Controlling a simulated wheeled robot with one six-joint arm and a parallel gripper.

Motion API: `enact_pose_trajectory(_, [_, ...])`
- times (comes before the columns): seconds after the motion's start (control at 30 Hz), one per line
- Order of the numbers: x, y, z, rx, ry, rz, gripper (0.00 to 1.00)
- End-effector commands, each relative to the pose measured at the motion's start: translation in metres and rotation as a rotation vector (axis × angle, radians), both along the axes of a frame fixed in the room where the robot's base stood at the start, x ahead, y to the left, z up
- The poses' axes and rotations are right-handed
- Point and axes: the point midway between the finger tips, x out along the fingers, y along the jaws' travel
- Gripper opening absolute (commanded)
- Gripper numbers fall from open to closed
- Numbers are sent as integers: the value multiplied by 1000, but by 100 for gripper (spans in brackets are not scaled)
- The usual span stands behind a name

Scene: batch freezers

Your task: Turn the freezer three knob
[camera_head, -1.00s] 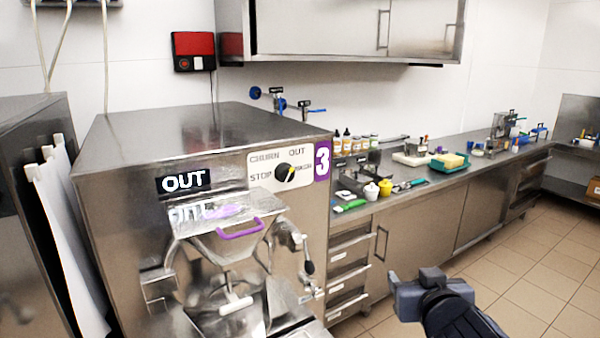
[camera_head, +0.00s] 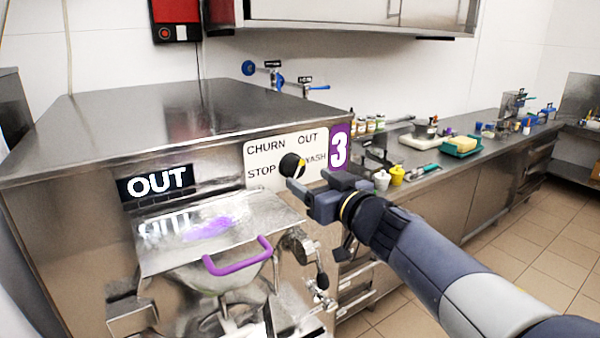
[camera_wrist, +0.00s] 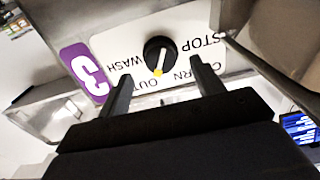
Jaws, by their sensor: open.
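The freezer three knob (camera_head: 292,165) is a round black dial with a pale pointer on a white panel (camera_head: 258,152) marked CHURN, OUT, STOP and WASH. In the wrist view the knob (camera_wrist: 160,55) has a yellow-tipped pointer aimed toward the word OUT. My gripper (camera_head: 298,190) is open just in front of the panel, close to the knob's lower right. In the wrist view my gripper's two fingers (camera_wrist: 162,85) stand apart, with the knob seen between and beyond them. I cannot tell whether either finger touches it. A purple label 3 (camera_head: 339,149) is beside the panel.
Freezer three (camera_head: 180,105) has an OUT display (camera_head: 157,184), a purple-handled lid (camera_head: 238,257) and a tap lever (camera_head: 320,280) below the knob. A counter (camera_head: 470,165) with bottles and trays runs behind on the right. Tiled floor at right is free.

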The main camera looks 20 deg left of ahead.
Motion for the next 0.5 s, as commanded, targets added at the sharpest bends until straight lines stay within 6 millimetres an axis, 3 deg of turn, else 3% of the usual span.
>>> enact_pose_trajectory(0.2, [22, 26, 0, -1, -1, 1, 63])
enact_pose_trajectory(0.5, [33, 38, 0, 1, -1, -1, 63])
